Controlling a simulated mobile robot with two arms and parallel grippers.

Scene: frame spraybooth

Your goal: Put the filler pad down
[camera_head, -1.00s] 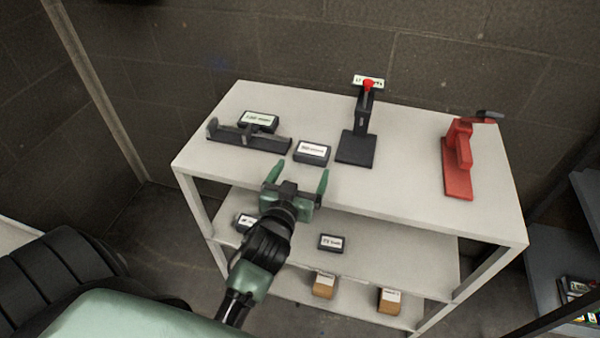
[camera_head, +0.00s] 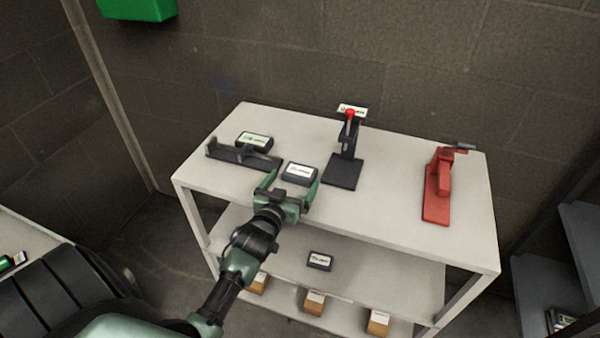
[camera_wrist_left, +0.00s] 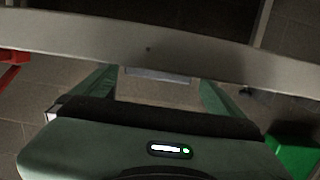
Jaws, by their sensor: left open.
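Several dark blocks with white labels are in view; the labels are too small to read, so I cannot tell which is the filler pad. One labelled block (camera_head: 299,173) lies on the white top shelf (camera_head: 390,215) near its front edge. My left gripper (camera_head: 290,186) is open, with its green fingers at the near side of that block, one towards each side. I cannot tell whether they touch it. In the left wrist view the open fingers (camera_wrist_left: 158,90) show below the pale shelf edge (camera_wrist_left: 200,58), with a grey piece (camera_wrist_left: 158,74) between them. My right gripper is not in view.
A black holder (camera_head: 242,156) with another labelled block (camera_head: 254,141) stands at the left. A black stand with a red knob (camera_head: 345,170) and a red stand (camera_head: 437,205) are further right. A labelled block (camera_head: 319,261) lies on the middle shelf; brown boxes (camera_head: 314,302) sit below.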

